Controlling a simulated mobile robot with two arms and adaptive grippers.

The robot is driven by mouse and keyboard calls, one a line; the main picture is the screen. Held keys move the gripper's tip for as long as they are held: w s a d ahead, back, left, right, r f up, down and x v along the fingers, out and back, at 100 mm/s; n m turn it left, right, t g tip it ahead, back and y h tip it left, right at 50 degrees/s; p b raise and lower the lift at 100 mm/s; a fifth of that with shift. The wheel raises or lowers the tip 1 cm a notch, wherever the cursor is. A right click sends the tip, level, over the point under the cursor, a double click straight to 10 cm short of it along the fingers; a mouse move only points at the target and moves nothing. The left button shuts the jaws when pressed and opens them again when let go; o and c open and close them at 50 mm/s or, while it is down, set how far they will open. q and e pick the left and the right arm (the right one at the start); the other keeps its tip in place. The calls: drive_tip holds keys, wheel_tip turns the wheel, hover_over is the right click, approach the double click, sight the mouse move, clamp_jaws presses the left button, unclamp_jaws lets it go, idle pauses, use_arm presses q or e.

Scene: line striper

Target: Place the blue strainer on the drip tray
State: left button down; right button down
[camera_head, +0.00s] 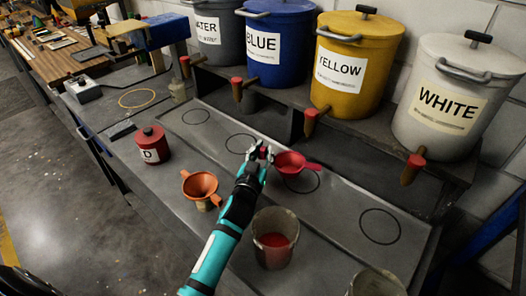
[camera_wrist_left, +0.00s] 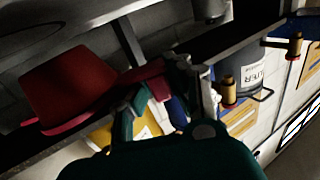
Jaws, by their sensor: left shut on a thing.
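My left gripper (camera_head: 259,153) is shut on the handle of a red strainer (camera_head: 291,163). The strainer is held over the drip tray (camera_head: 340,213), a long grey panel with black rings, near the ring below the yellow bucket's spout. I cannot tell whether it touches the tray. In the left wrist view the red bowl (camera_wrist_left: 72,82) is at the left, with its handle between the fingers (camera_wrist_left: 163,92). The strainer I see here is red; no blue one shows. My right gripper is not in view.
Buckets labelled WATER, BLUE (camera_head: 278,45), YELLOW (camera_head: 355,65) and WHITE (camera_head: 452,97) stand behind the tray, with spouts jutting forward. An orange funnel (camera_head: 200,184), a red can (camera_head: 152,145) and a cup of red paint (camera_head: 275,239) stand in front. The tray's right ring is clear.

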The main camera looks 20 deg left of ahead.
use_arm(q)
drive_tip(key=shift+s+f, duration=0.1)
drive_tip(key=shift+f, duration=0.3)
drive_tip(key=c, duration=1.3)
unclamp_jaws()
drive_tip(key=shift+f, duration=0.3)
drive_tip(key=shift+r, duration=0.55)
drive_tip(key=s, duration=0.3)
drive_tip(key=s+b, duration=0.1)
drive_tip(key=s, duration=0.3)
drive_tip(key=s+d, duration=0.1)
drive_tip(key=s, duration=0.2)
drive_tip(key=shift+s+r, duration=0.25)
drive_tip(key=shift+s, duration=0.15)
drive_tip(key=shift+s+r, duration=0.1)
drive_tip(key=shift+s, duration=0.45)
